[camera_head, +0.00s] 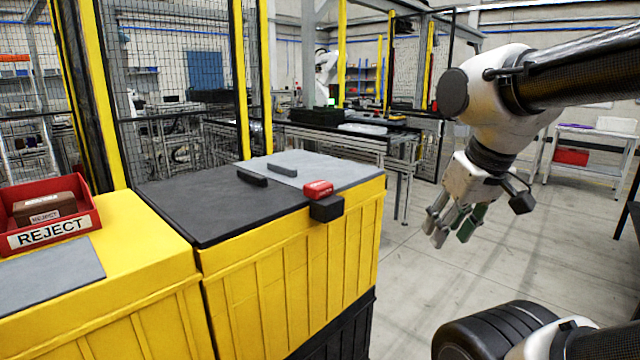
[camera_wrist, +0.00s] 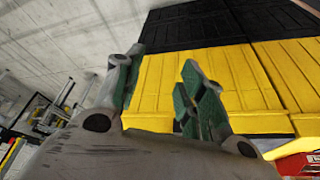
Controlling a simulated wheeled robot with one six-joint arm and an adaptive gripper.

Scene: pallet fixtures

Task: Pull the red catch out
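The red catch (camera_head: 318,188) sits at the near right edge of the yellow crate's top in the head view, on top of a small black block (camera_head: 326,208) fixed to the crate's edge. My gripper (camera_head: 454,228) is to the right of the catch, out over the floor and apart from the crate, with its fingers pointing down. Its fingers are spread and nothing is between them. In the wrist view my gripper (camera_wrist: 162,62) also shows open against the yellow crate (camera_wrist: 155,85). I cannot make out the catch in the wrist view; the fingers hide part of the crate.
The crate (camera_head: 290,285) has a dark and grey top with two black bars (camera_head: 252,178) (camera_head: 282,170). A red REJECT bin (camera_head: 85,213) stands on another yellow crate at left. Fence posts and a conveyor stand behind. The floor around my gripper is clear.

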